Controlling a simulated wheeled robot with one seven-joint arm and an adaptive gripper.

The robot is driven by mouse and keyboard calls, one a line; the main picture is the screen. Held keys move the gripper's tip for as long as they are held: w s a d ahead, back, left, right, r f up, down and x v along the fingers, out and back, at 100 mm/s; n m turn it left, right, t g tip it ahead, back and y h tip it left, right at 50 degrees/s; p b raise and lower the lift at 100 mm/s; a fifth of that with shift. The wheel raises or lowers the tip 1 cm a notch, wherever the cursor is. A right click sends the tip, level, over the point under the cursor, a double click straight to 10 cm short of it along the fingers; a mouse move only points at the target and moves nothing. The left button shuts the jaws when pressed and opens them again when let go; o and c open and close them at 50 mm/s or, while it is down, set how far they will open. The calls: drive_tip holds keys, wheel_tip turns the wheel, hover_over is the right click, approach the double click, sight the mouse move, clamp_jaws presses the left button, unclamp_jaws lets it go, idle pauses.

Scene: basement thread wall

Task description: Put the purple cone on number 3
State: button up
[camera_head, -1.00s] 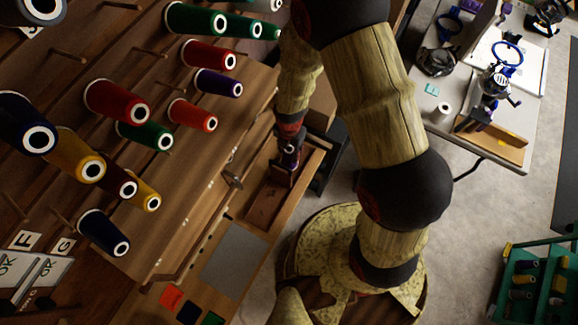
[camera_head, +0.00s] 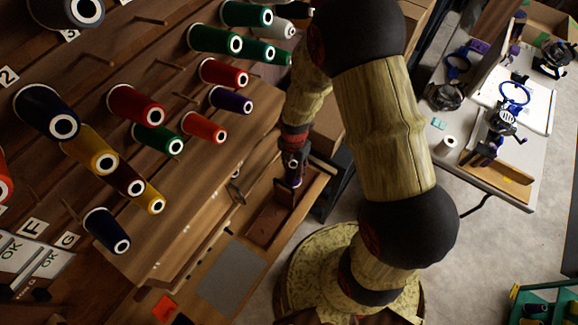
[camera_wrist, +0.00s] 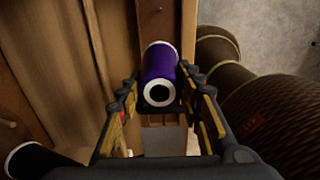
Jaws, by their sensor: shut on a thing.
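My gripper (camera_wrist: 160,92) is shut on a purple cone (camera_wrist: 163,62), a thread cone with a white ring at its near end, which sits between the two fingers in the wrist view. In the head view my gripper (camera_head: 292,165) is over the open wooden drawer, with a bit of purple below its tip. A white number label (camera_head: 68,35) is on the wooden thread wall at the upper left; it looks like a 3 but is partly hidden by a dark cone. A label 2 (camera_head: 8,76) is at the left edge. Bare pegs stick out of the wall.
The drawer (camera_head: 268,222) stands open below the wall. A grey table (camera_head: 455,165) with tools is at the right. A dark cone (camera_wrist: 35,160) shows at the wrist view's lower left.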

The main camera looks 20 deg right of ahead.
drive_tip(key=shift+d+f+b, duration=0.1)
drive_tip(key=shift+f+b, duration=3.3)
drive_tip(key=shift+f, duration=1.7)
drive_tip(key=shift+f+b, duration=0.35)
drive_tip(key=shift+f, duration=0.05)
drive_tip(key=shift+r, duration=0.1)
drive_tip(key=o, duration=1.1)
drive_tip(key=shift+o, duration=0.3)
drive_tip(key=shift+s, duration=0.1)
wheel_tip(320, 180, up, 12)
